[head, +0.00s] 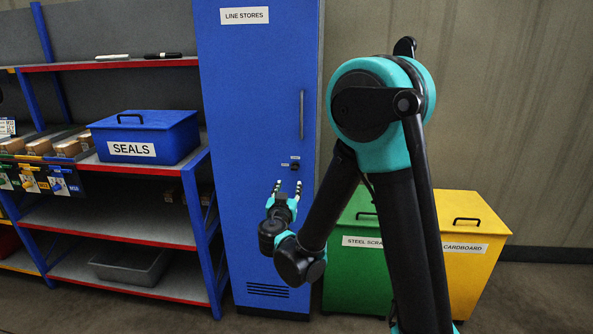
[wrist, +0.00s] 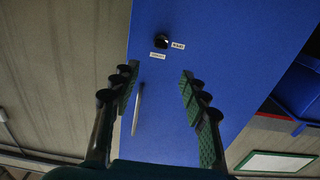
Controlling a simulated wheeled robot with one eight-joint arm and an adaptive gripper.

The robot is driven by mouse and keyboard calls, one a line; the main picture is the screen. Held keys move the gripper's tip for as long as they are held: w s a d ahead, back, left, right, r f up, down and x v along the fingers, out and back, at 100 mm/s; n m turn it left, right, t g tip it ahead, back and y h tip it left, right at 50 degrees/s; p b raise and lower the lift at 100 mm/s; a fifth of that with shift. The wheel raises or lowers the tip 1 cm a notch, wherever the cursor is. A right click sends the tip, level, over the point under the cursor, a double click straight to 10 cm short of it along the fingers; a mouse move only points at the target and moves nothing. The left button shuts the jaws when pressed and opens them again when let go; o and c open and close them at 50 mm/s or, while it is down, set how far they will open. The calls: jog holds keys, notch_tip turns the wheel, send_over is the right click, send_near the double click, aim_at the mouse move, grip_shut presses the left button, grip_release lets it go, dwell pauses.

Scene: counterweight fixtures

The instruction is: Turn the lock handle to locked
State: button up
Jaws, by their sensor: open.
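The lock handle (head: 294,166) is a small dark knob on the door of the tall blue LINE STORES cabinet (head: 245,90). Two small white labels sit beside it, too small to read. In the wrist view the knob (wrist: 161,41) is near the top middle, with one label (wrist: 158,56) just below it and another (wrist: 178,45) to its right. My gripper (head: 288,187) is open and empty, with its fingers up, just below the knob in the head view. In the wrist view the gripper's fingers (wrist: 159,75) stand wide apart, and the knob lies beyond their tips, not touched.
A vertical door handle (head: 302,114) is above the lock. A shelf rack with a blue SEALS box (head: 145,137) stands left of the cabinet. A green bin (head: 350,262) and a yellow bin (head: 470,245) stand to the right, partly behind my arm.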

aim_at(294, 169)
jog(key=w, duration=1.3)
jog(key=shift+w+d, duration=0.2)
jog(key=shift+w, duration=0.2)
grip_shut()
